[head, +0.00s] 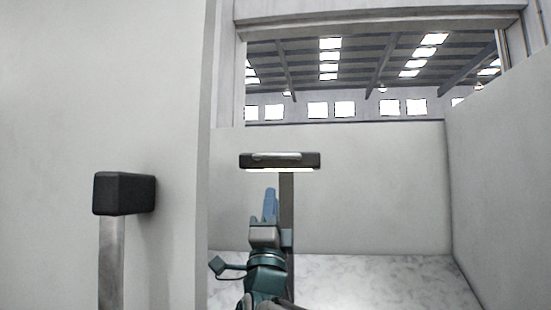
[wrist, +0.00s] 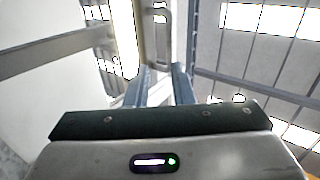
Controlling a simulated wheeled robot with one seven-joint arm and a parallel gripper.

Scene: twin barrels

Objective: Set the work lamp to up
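The work lamp (head: 280,160) is a dark horizontal bar with a glowing underside and a light grey handle along its front, on a grey upright post (head: 287,205). In the wrist view its bright strip (wrist: 125,35) and its handle (wrist: 166,35) show at the top, beyond my fingertips. My gripper (head: 270,190) is just below the lamp in the head view, fingers pointing up. In the wrist view my gripper (wrist: 160,75) has its two blue fingers apart, with nothing clearly held between them. Whether a fingertip touches the handle cannot be told.
A black block on a metal post (head: 112,255) stands at the left, close to a white wall (head: 165,80). A low pale wall (head: 370,190) is behind the lamp, and another (head: 500,180) is at the right. Bare marbled floor (head: 390,280) lies between them.

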